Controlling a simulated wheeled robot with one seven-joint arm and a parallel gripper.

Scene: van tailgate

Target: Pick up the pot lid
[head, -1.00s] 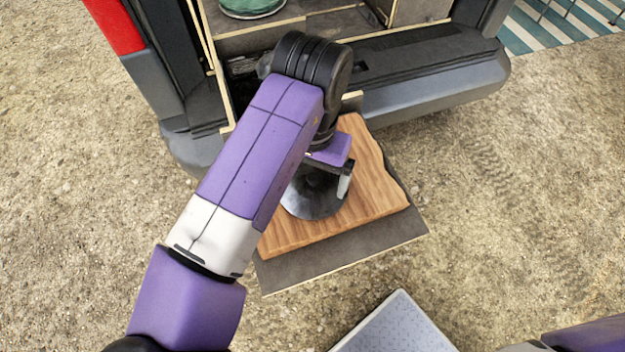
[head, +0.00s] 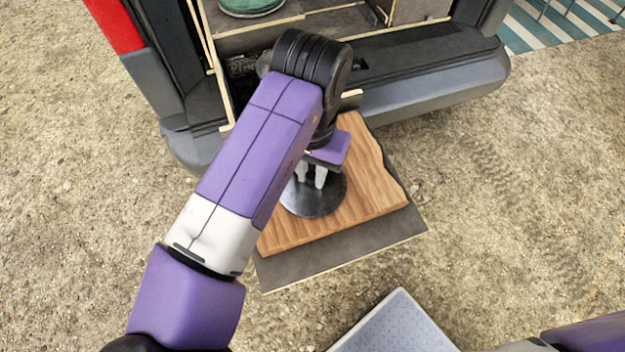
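The pot lid (head: 316,203) is a round, dark, glossy disc lying over the wooden board (head: 372,196), partly hidden by my arm. My gripper (head: 310,183) points down over the lid's middle. Its two pale fingers are drawn close together with a small gap, at the place of the lid's knob. They appear shut on the knob, which is itself hidden. I cannot tell any clear gap between the lid and the board.
The board rests on a dark grey slab (head: 345,255) extending from the van's rear. The van bumper (head: 430,90) lies behind. A green-topped round container (head: 250,5) stands inside the van. A grey patterned panel (head: 395,325) is in front. Gravel ground at right is clear.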

